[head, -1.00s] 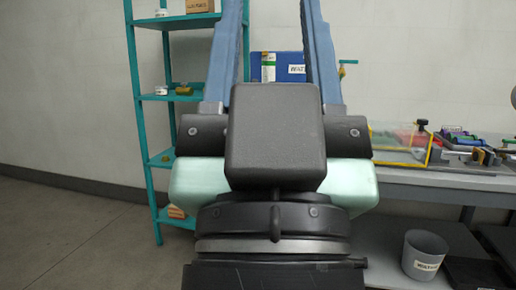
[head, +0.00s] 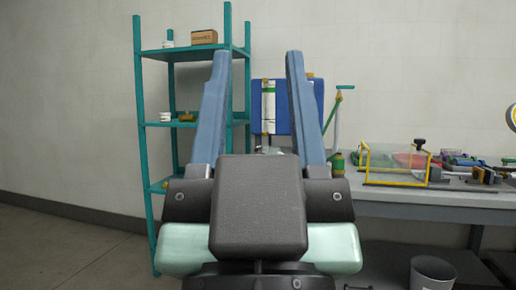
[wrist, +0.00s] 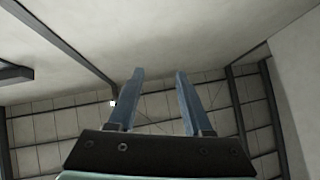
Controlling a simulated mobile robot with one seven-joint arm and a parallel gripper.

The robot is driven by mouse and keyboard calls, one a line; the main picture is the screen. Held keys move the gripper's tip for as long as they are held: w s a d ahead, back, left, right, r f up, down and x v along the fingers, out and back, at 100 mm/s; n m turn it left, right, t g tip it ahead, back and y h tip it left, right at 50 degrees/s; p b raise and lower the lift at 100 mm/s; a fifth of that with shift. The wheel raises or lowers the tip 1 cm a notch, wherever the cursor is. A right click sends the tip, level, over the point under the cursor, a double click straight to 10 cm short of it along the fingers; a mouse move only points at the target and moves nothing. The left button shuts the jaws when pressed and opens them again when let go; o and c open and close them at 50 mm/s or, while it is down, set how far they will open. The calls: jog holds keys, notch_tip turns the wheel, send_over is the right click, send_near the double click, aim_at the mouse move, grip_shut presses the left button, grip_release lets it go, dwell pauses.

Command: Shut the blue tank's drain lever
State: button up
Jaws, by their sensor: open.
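The blue tank (head: 308,97) stands at the left end of the grey bench, beyond my gripper. A pale upright strip with yellow ends (head: 268,106) shows on its front. My fingers and wrist hide part of the tank and what lies below it. I cannot make out the drain lever or its position. My gripper (head: 257,53) is open and empty, pointing up, with its fingers framing the tank in the head view. The wrist view shows the open fingers (wrist: 160,72) against the wall and ceiling only.
A teal shelf (head: 139,103) with small items and a box (head: 204,37) stands left of the tank. A yellow-edged clear case (head: 395,163) and tools occupy the bench. A grey bin (head: 432,273) is below.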

jog(key=shift+r+p, duration=0.3)
jog(key=c, duration=0.5)
notch_tip(320, 180, up, 37)
jog(key=p, duration=3.7)
jog(key=shift+r, duration=0.15)
grip_shut()
